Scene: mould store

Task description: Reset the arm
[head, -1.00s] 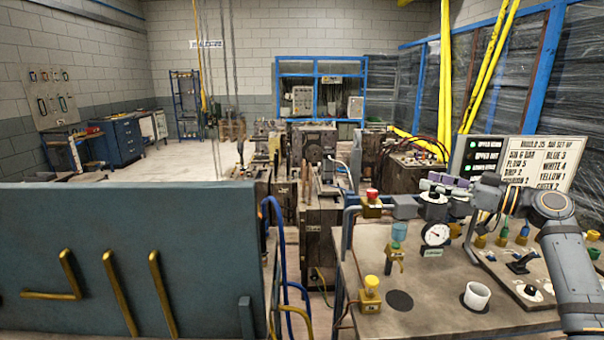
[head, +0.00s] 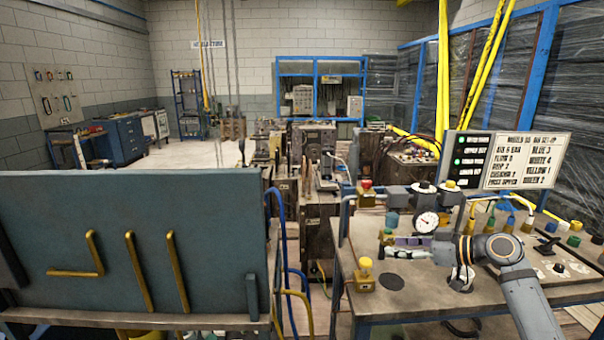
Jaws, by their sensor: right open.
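My right arm comes in from the lower right over the workbench (head: 415,303). Its gripper (head: 402,247) points left, is open, and shows nothing between its fingers. It is in front of the dial gauge (head: 427,222) and the brass fittings at the back of the bench. My left gripper is not in view.
A brass valve with a yellow knob (head: 364,275) and a black disc (head: 391,282) are on the bench's left part. A sign board (head: 513,161) stands behind. A blue-grey panel with brass bars (head: 140,250) fills the left.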

